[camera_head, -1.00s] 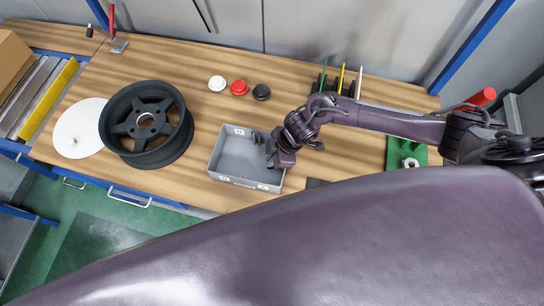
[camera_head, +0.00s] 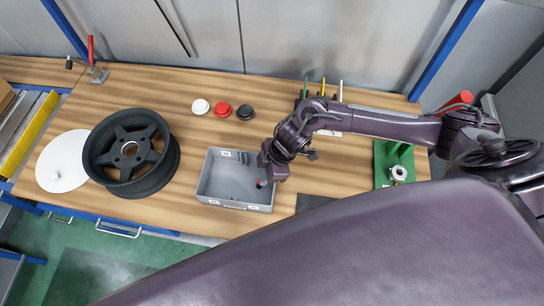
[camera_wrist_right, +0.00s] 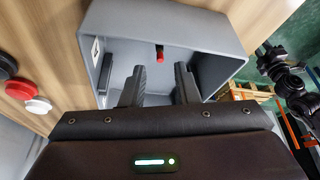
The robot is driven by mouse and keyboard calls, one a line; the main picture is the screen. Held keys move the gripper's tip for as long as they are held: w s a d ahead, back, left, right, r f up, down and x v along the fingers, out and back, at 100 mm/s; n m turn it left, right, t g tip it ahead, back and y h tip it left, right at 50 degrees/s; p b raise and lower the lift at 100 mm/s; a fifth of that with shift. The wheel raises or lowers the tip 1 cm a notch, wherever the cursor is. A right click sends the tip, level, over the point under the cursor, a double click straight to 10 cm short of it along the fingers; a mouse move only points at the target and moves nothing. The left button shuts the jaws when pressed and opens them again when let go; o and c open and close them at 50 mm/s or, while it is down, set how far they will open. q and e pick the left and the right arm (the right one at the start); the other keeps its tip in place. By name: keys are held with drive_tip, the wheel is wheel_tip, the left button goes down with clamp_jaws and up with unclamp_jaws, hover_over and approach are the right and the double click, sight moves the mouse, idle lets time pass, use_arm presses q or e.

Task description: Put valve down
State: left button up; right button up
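The valve (camera_head: 261,183), a small dark piece with a red end, lies in the grey box (camera_head: 205,182) near its right side. In the right wrist view the valve (camera_wrist_right: 159,54) shows its red end against the box's inner wall, beyond the fingertips and apart from them. My right gripper (camera_head: 268,164) is at the right side of the box. In the right wrist view its two fingers (camera_wrist_right: 159,68) are spread, with nothing between them. My left gripper is not in view.
A black wheel rim (camera_head: 130,150) and a white disc (camera_head: 62,160) are on the left of the wooden table (camera_head: 225,85). White, red and black round caps (camera_head: 223,110) lie behind the box. A green fixture (camera_head: 382,165) stands at right. Bare wood separates rim and box.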

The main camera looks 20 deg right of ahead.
drive_tip(key=v, duration=0.8)
drive_tip(key=shift+d+r+b, duration=0.15)
drive_tip(key=shift+r+b, duration=0.15)
drive_tip(key=shift+b, duration=0.1)
drive_tip(key=shift+s, duration=0.1)
